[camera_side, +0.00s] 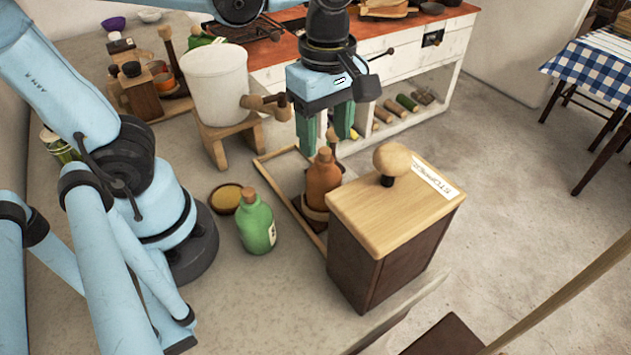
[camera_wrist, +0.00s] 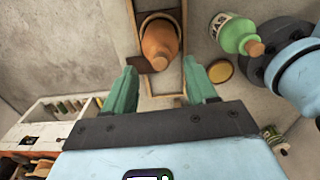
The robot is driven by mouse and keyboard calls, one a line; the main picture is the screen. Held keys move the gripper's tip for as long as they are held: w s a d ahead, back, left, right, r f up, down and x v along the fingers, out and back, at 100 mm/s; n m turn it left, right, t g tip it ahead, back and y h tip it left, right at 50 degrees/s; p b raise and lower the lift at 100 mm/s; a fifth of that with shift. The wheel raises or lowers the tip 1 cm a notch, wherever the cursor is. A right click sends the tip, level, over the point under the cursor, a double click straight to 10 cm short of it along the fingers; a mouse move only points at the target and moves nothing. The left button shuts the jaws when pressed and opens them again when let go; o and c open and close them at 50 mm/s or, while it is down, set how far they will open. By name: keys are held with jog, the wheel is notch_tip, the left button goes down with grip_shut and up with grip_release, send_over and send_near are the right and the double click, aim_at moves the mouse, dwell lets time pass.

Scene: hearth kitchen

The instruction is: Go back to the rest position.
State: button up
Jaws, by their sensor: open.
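My gripper (camera_side: 325,128) is open and empty, pointing down above the counter. Its two green fingers also show in the wrist view (camera_wrist: 160,90), apart, with nothing between them. Below it, an orange-brown corked bottle (camera_side: 322,180) stands upright in a round holder within a wooden frame (camera_side: 268,168). The bottle (camera_wrist: 159,42) lies ahead of the fingertips in the wrist view. In the side view the fingertips look a little above and behind the bottle; whether they touch it I cannot tell, but it is not gripped.
A wooden box with a knobbed lid (camera_side: 395,215) stands close on the right. A green corked bottle (camera_side: 257,222) and a shallow yellow dish (camera_side: 225,198) are at left. A white tub (camera_side: 216,85) with a wooden tap sits on a stand behind. The front counter (camera_side: 270,310) is clear.

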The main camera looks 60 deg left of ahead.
jog(key=shift+f, duration=1.85)
jog(key=o, duration=0.4)
jog(key=shift+r, duration=0.15)
jog(key=shift+c, duration=0.2)
jog(key=shift+o, duration=1.3)
jog(key=shift+w+r+m, duration=0.15)
jog(key=shift+r+m, duration=0.15)
jog(key=shift+m, duration=0.3)
jog(key=shift+o, duration=0.9)
jog(key=r+m, duration=0.2)
jog(key=w+r+m, duration=0.1)
jog(key=m, duration=0.2)
jog(key=r+m, duration=0.2)
jog(key=shift+w+a+r+m, duration=0.15)
jog(key=shift+a+r+m, duration=0.15)
jog(key=shift+a+r, duration=0.1)
notch_tip(320, 180, up, 7)
jog(key=m, duration=1)
send_over(325, 150)
jog(key=w+a, duration=0.1)
jog(key=a, duration=0.1)
jog(key=shift+f, duration=4.85)
jog(key=shift+r, duration=0.15)
